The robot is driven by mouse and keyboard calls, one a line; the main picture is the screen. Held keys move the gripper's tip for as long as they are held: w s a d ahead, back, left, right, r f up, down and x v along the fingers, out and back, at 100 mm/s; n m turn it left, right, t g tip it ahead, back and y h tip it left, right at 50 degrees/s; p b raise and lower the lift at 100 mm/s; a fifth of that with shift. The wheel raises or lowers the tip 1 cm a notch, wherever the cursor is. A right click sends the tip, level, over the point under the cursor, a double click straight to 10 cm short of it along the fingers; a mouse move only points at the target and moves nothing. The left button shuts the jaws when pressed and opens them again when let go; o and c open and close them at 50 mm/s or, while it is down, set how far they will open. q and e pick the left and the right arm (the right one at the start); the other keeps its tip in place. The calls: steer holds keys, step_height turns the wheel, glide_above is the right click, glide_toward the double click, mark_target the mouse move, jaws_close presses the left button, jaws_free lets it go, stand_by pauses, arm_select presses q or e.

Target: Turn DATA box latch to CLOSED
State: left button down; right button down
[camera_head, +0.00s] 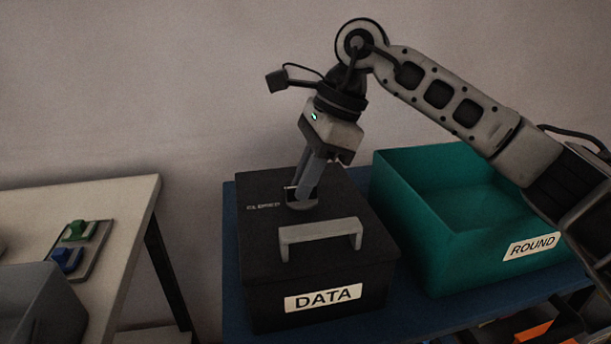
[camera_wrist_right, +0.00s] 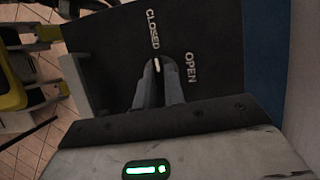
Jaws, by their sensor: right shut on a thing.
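The black DATA box (camera_head: 320,280) stands closed on the blue table, with a grey handle (camera_head: 320,232) on its lid. Its small round latch (camera_head: 303,205) is on the lid behind the handle. My right gripper (camera_head: 297,196) points down at the latch and is shut on it. In the right wrist view the fingertips (camera_wrist_right: 157,68) are around the latch's pale strip (camera_wrist_right: 157,63), which lines up roughly toward the word CLOSED (camera_wrist_right: 152,28). The word OPEN (camera_wrist_right: 190,67) is to the right of the fingers. The fingers hide much of the latch. My left gripper is not in view.
A green open bin (camera_head: 430,225) labelled ROUND stands right of the box, under my right arm. A pale table (camera_head: 120,215) at left holds a tray with green and blue pieces (camera_head: 75,240) and a grey bin (camera_head: 40,305). A gap separates the tables.

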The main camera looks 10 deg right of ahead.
steer(key=c, duration=1.5)
jaws_free()
